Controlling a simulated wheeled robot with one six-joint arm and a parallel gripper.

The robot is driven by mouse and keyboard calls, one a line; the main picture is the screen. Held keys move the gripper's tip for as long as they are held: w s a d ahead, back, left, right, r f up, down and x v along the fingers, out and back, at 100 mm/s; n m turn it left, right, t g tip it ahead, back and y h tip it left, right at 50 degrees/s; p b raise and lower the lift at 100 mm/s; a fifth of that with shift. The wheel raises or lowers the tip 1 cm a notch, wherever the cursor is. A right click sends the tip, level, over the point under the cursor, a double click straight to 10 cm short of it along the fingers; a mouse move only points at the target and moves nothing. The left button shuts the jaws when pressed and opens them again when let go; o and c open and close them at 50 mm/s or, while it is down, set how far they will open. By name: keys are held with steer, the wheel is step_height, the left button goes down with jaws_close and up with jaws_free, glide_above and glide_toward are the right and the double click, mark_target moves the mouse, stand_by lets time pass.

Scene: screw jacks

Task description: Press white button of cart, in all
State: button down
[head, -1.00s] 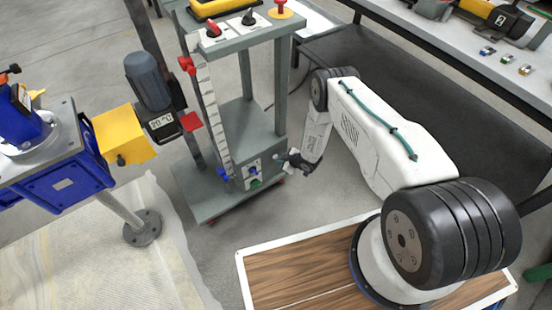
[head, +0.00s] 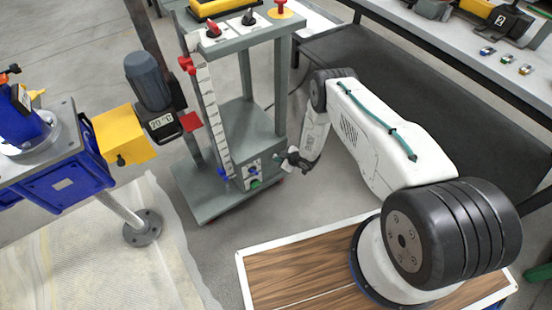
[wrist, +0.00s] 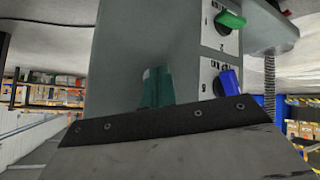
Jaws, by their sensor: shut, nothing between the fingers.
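The cart (head: 235,112) is a grey metal frame with a low control box on its base. A white panel (head: 252,168) on the box carries small controls, including a green one (head: 256,184). My gripper (head: 279,156) is shut and empty, at the right side of this box; whether it touches is unclear. In the wrist view, teal fingertips (wrist: 157,88) face the grey cart surface (wrist: 150,40). A green knob (wrist: 230,20) and a blue knob (wrist: 228,82) sit on white plates to their right. I cannot make out a white button; my gripper body hides the lower wrist view.
A blue machine (head: 60,170) with a yellow block (head: 123,135) stands left of the cart. A dark shelf (head: 420,95) under a grey bench lies to the right. Open floor (head: 205,250) lies in front of the cart.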

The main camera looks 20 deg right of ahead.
steer(key=shift+s, duration=0.1)
stand_by(0.3)
steer(key=shift+s+d, duration=0.3)
steer(key=shift+s, duration=0.55)
steer(key=s, duration=0.1)
steer(key=s+d, duration=0.1)
steer(key=s, duration=0.2)
steer(key=shift+s+d, duration=0.3)
steer(key=shift+s, duration=0.1)
stand_by(0.4)
